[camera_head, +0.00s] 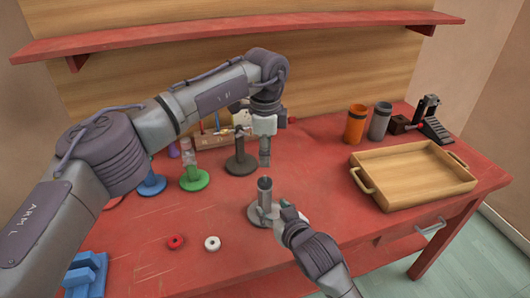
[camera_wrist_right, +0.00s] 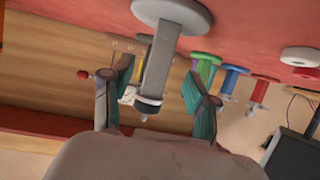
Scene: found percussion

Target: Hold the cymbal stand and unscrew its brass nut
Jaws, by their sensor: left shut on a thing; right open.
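A grey stand (camera_head: 265,190) with a round base and dark top stands upright near the table's front middle. In the right wrist view its post (camera_wrist_right: 158,75) appears upside down, with a dark collar near its end. My right gripper (camera_head: 281,211) is open beside the post; its fingers (camera_wrist_right: 157,88) lie on either side of the post, apart from it. My left gripper (camera_head: 265,158) points down above the stand, with a gap between them. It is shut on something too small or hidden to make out. I cannot make out a brass nut on the stand.
Dark (camera_head: 240,163), green (camera_head: 194,181) and blue (camera_head: 152,185) stands are behind left. Red (camera_head: 176,242) and white (camera_head: 212,243) rings lie in front. A wooden tray (camera_head: 425,193), orange cup (camera_head: 355,125), grey cup (camera_head: 379,122) and black pedal (camera_head: 432,120) are right.

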